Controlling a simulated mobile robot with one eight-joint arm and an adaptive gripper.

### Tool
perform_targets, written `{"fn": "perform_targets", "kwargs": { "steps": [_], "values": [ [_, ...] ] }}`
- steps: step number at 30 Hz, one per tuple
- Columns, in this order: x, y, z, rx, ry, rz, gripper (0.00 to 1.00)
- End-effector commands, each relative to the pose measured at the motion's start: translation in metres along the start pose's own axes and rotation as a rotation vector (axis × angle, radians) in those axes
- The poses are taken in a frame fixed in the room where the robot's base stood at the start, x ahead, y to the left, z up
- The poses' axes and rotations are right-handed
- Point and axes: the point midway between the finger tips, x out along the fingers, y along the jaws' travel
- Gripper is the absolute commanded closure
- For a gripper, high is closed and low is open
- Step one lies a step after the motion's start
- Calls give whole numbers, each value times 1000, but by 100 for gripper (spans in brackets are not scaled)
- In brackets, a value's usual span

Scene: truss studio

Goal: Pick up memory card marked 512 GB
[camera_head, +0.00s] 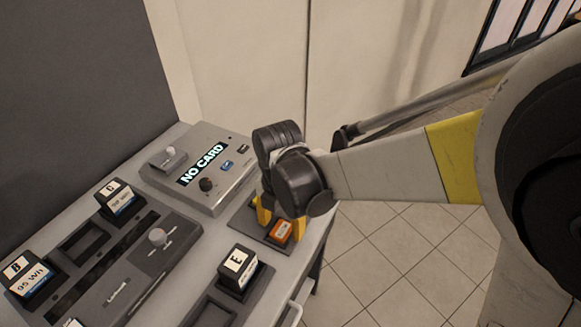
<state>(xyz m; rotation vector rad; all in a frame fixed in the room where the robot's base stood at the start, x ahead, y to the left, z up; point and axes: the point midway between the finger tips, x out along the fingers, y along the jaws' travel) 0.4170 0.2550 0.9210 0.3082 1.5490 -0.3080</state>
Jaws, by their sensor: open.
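A small orange card-like piece (281,231) lies on a dark tray (243,217) at the table's right edge. Its marking is too small to read, so I cannot tell whether it is the 512 GB card. My gripper (281,221) is over this tray, with yellow fingers showing on either side of the orange piece. It is open. My wrist hides the back part of the tray and most of the fingers, and I cannot tell whether they touch the piece. No 512 GB label is readable anywhere in view.
A grey device (208,190) with a "NO CARD" display stands behind left of the tray. Blocks labelled E (239,270), C (115,202) and B (32,279) sit in dark holders. A grey slider panel (155,262) lies between them. Tiled floor (400,270) is clear at right.

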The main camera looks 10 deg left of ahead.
Motion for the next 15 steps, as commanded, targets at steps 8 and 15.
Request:
{"fn": "perform_targets", "kwargs": {
  "steps": [8, 15],
  "values": [
    [14, 0, 0, 0, 0, 0, 39],
    [14, 0, 0, 0, 0, 0, 95]
  ]
}}
